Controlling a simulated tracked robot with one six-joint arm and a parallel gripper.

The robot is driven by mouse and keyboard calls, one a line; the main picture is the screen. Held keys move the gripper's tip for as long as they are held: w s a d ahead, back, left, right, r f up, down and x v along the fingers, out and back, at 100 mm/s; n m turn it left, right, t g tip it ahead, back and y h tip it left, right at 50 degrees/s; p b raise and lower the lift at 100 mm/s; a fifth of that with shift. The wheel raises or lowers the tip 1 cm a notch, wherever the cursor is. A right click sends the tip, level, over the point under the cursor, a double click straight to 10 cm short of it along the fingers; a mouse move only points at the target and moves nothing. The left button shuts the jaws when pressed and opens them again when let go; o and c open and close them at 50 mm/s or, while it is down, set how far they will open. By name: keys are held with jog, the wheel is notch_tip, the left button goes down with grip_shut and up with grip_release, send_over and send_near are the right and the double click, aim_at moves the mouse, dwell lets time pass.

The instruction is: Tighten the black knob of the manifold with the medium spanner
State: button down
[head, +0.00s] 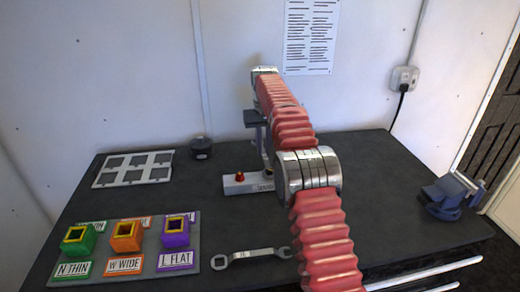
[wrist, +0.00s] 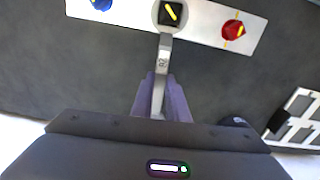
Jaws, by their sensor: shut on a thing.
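My gripper (wrist: 161,98) is shut on the handle of a grey spanner (wrist: 162,62), with its purple fingers on both sides. The spanner's far end lies at the black knob (wrist: 171,12) of the manifold, and its ring appears to be around the knob, which has a yellow mark. The pale manifold (wrist: 208,22) also carries a red knob (wrist: 234,29) and a blue knob (wrist: 101,4). In the head view the manifold (head: 236,187) stands mid-table with only the red knob clear. My arm hides the rest there.
Another spanner (head: 250,257) lies at the table's front. A grey board (head: 205,250) with green, orange and purple holders is at front left. A panelled frame (head: 104,180) and a dark round object (head: 201,148) lie behind. A blue vise-like device (head: 446,194) is at the right.

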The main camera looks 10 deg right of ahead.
jog(key=shift+s+d+m, duration=0.15)
jog(key=shift+d+m, duration=1.3)
jog(key=shift+m, duration=0.25)
jog(key=shift+s+d+m, duration=0.25)
jog(key=shift+d+m, duration=0.6)
jog(key=shift+m, duration=0.15)
jog(key=shift+s+d+m, duration=0.45)
jog(key=shift+d+m, duration=0.35)
jog(key=shift+m, duration=0.3)
jog(key=shift+s+d+m, duration=0.5)
jog(key=shift+d+m, duration=0.05)
jog(key=shift+m, duration=0.35)
jog(key=shift+s+d+m, duration=0.5)
jog(key=shift+d+m, duration=0.05)
jog(key=shift+m, duration=0.35)
jog(key=shift+w, duration=0.1)
